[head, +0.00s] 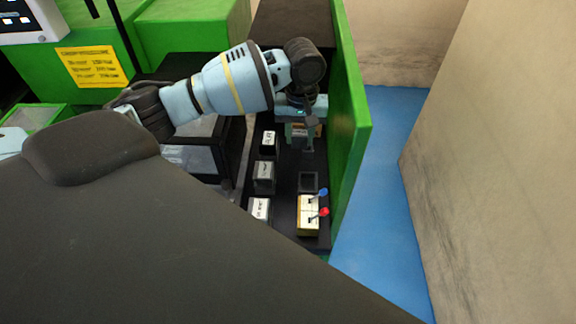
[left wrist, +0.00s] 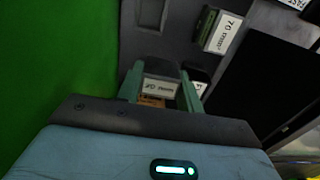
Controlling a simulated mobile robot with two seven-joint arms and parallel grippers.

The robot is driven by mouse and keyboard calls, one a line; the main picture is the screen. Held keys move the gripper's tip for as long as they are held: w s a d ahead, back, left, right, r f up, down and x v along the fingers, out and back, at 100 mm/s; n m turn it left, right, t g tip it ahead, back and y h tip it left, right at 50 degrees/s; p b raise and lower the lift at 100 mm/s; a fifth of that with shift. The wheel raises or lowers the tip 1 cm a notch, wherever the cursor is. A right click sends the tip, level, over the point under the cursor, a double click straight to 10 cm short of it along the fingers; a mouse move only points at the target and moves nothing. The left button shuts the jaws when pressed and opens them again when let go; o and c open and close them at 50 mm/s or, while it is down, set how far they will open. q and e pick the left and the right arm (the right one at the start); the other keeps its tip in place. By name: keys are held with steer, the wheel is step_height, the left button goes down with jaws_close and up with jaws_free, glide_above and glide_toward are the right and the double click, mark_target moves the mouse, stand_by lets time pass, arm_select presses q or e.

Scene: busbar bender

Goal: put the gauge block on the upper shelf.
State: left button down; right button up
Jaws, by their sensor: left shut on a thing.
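My left gripper (head: 304,128) reaches down over a dark shelf surface (head: 285,165) beside a green side panel (head: 350,120). In the left wrist view its two pale green fingers (left wrist: 160,92) are shut on a grey gauge block (left wrist: 158,87) with a white printed label. An orange-brown patch shows just below the label, between the fingers. In the head view the block is mostly hidden by the gripper; I cannot tell whether it touches the surface. A higher dark surface (head: 288,18) lies behind the arm, perhaps the upper shelf. My right gripper is not in view.
Several labelled blocks (head: 264,176) stand in a row left of the gripper. A dark square holder (head: 308,182) and a pale box (head: 308,212) with blue and red levers are nearer. The green panel is close on the right; blue floor (head: 385,200) lies beyond.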

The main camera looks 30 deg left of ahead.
mark_target(299, 146)
arm_select(q)
steer(key=shift+w+a, duration=0.1)
steer(key=shift+w, duration=0.05)
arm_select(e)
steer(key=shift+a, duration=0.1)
arm_select(q)
step_height(299, 146, down, 4)
steer(key=shift+f+b, duration=0.25)
steer(key=shift+b, duration=0.05)
steer(key=shift+f+b, duration=0.35)
steer(key=shift+f, duration=2.35)
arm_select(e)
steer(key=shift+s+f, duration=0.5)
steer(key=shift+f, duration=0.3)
arm_select(q)
steer(key=c, duration=0.9)
jaws_free()
steer(key=shift+f, duration=0.15)
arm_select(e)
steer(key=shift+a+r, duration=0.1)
